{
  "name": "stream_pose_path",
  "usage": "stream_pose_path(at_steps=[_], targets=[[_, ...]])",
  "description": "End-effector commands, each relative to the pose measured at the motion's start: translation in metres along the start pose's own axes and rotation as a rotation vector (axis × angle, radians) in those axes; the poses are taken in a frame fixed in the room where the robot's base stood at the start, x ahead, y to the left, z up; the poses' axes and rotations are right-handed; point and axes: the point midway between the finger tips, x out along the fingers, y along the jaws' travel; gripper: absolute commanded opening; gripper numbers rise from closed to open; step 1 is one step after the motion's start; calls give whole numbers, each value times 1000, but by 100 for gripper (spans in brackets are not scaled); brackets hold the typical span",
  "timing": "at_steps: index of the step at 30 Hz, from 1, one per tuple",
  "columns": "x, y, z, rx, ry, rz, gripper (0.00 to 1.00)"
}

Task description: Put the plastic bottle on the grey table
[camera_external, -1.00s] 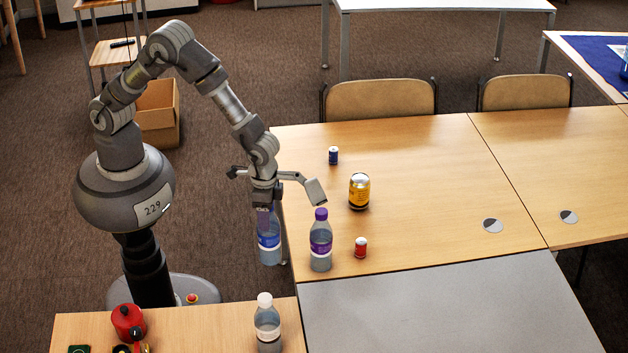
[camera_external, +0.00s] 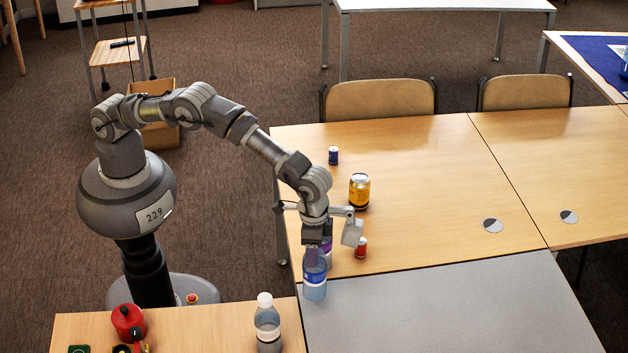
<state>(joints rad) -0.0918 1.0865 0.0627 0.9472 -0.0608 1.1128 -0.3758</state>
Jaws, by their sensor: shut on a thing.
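My gripper (camera_external: 316,246) is shut on the top of a clear plastic bottle (camera_external: 315,288) with a blue label. The bottle hangs upright below the fingers, and its cap is hidden by them. In the picture its lower part overlaps the far left corner of the grey table (camera_external: 440,312). I cannot tell whether its base touches the surface. A second bottle (camera_external: 327,256) with a purple label is mostly hidden behind my gripper and the held bottle.
A small red can (camera_external: 361,248), a yellow can (camera_external: 359,191) and a small blue can (camera_external: 333,155) stand on the wooden table (camera_external: 430,170). A white-capped bottle (camera_external: 268,328) and a red pot (camera_external: 128,320) stand on the front wooden table. The grey table is otherwise clear.

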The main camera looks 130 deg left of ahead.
Motion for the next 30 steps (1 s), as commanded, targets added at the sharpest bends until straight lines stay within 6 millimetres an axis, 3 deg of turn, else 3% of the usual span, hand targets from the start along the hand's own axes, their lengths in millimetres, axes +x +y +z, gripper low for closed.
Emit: stream_pose_path(at_steps=[7, 13, 23, 24, 27, 30], targets=[[1, 5, -13, 0, 2, 1, 12], [36, 5, -12, 0, 0, 0, 12], [37, 5, -12, 0, 2, 1, 12], [38, 5, -12, 0, 2, 1, 58], [37, 5, -12, 0, 2, 1, 81], [37, 5, -12, 0, 2, 1, 81]])
